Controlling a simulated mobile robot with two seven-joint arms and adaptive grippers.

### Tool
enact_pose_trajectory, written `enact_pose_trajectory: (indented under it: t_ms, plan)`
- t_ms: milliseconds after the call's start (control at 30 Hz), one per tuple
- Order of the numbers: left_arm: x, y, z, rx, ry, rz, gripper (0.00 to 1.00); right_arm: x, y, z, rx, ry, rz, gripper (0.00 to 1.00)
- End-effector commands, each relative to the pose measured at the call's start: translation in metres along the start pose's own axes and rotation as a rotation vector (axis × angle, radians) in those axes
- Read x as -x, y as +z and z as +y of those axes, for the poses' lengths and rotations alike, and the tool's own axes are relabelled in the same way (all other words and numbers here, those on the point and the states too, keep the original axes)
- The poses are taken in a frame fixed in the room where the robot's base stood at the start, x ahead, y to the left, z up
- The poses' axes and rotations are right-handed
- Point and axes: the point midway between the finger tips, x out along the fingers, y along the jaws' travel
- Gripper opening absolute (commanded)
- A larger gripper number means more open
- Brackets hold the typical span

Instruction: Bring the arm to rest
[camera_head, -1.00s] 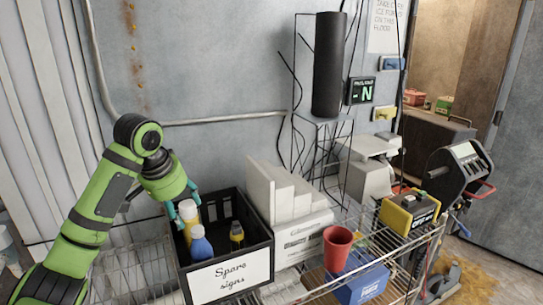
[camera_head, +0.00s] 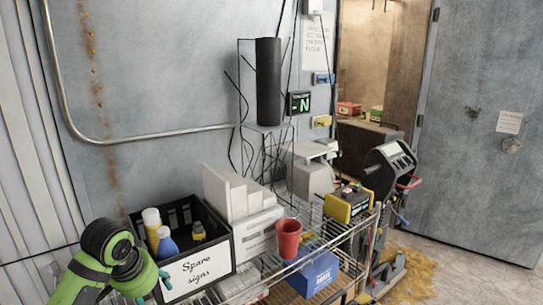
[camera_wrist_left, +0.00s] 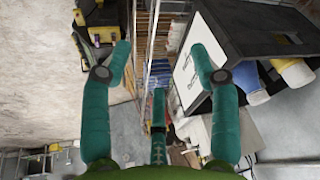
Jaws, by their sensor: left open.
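My left gripper (camera_head: 155,289) is low at the left of the head view, in front of the black bin's near left corner. In the left wrist view its teal fingers (camera_wrist_left: 160,64) are spread open with nothing between them. The black bin (camera_head: 219,259) bears a "Spare signs" label and stands on the wire shelf. A white-capped yellow bottle (camera_head: 151,224), a blue bottle (camera_head: 167,244) and a small dark bottle with a yellow cap (camera_head: 198,231) stand in it. The bin also shows in the wrist view (camera_wrist_left: 248,33), right of the fingers. My right gripper is not in view.
Right of the bin on the wire shelf are a white box (camera_head: 257,232) with panels, a red cup (camera_head: 288,240), a blue box (camera_head: 315,276) and a yellow-black device (camera_head: 348,203). A grey wall (camera_head: 170,80) stands behind. Open floor (camera_head: 455,275) lies at right.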

Motion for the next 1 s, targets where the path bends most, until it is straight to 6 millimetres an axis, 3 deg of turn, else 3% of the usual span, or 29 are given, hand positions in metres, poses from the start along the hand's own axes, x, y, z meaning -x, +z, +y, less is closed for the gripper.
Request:
enact_pose_trajectory:
  t_ms: [100, 167, 300, 400, 500, 600, 833, 1000]
  plan:
    - [-0.040, 0.034, 0.035, -0.026, 0.025, -0.009, 0.61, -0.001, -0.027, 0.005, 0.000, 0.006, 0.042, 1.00]
    - [-0.058, 0.055, 0.055, -0.034, 0.038, -0.008, 0.61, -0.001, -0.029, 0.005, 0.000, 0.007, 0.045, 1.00]
    - [-0.088, 0.110, 0.097, -0.027, 0.064, -0.001, 0.61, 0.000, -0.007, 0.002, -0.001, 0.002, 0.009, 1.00]
    - [-0.099, 0.151, 0.122, -0.005, 0.075, 0.002, 0.61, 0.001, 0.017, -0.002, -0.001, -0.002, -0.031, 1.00]
    - [-0.102, 0.186, 0.139, 0.025, 0.074, 0.002, 0.61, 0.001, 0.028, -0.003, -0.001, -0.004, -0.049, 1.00]
    - [-0.101, 0.214, 0.148, 0.051, 0.066, -0.002, 0.61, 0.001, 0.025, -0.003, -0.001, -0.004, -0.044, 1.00]
    - [-0.092, 0.259, 0.160, 0.102, 0.042, -0.017, 0.61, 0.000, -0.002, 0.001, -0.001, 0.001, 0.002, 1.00]
    - [-0.082, 0.287, 0.163, 0.134, 0.017, -0.033, 0.61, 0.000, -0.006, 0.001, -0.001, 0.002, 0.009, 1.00]
